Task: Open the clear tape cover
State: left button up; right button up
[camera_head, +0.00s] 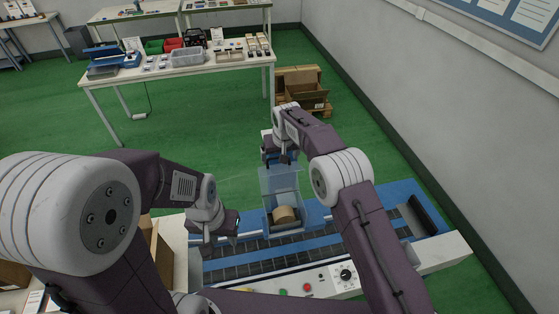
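The clear tape cover (280,181) is a see-through bluish panel standing raised above the tape roll (285,214) on the blue conveyor machine (320,242). The brown roll sits in a clear-sided housing below it. My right gripper (278,158) is at the cover's upper edge, pointing down. Its fingertips are small and partly behind the cover, so I cannot tell contact or grip. My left gripper (216,238) is left of the housing, low over the machine's left end, apart from the cover. Its fingers look spread, with nothing seen between them.
The machine's front panel has a black dial (345,274) and a red button (308,287). An open cardboard box (160,255) is at its left. A white table (190,68) with bins stands behind. Boxes on a pallet (303,90) are by the wall. Green floor between is clear.

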aim_at(282, 169)
jog(key=b+v, duration=0.1)
jog(key=v, duration=0.5)
jog(key=shift+r+b, duration=0.3)
jog(key=shift+r, duration=0.05)
jog(key=shift+s+d, duration=0.1)
jog(key=shift+d, duration=0.05)
jog(key=w+d+r+m+t+b, duration=0.1)
jog(key=d+r+m+b, duration=0.1)
jog(key=d+b, duration=0.35)
jog(key=s+d+f+m+g+b, duration=0.15)
jog(key=s+d+f, duration=0.25)
jog(key=s+d, duration=0.6)
jog(key=s+d+f+g+b, duration=0.1)
jog(key=s+d+f, duration=0.2)
jog(key=s+f, duration=0.4)
jog(key=s+d+f+g+h+b, duration=0.1)
jog(key=s+d+f, duration=0.3)
jog(key=s+f, duration=0.4)
jog(key=s, duration=0.5)
jog(key=shift+s+d+f+b, duration=0.2)
jog(key=shift+s+b, duration=0.1)
jog(key=shift+b, duration=0.1)
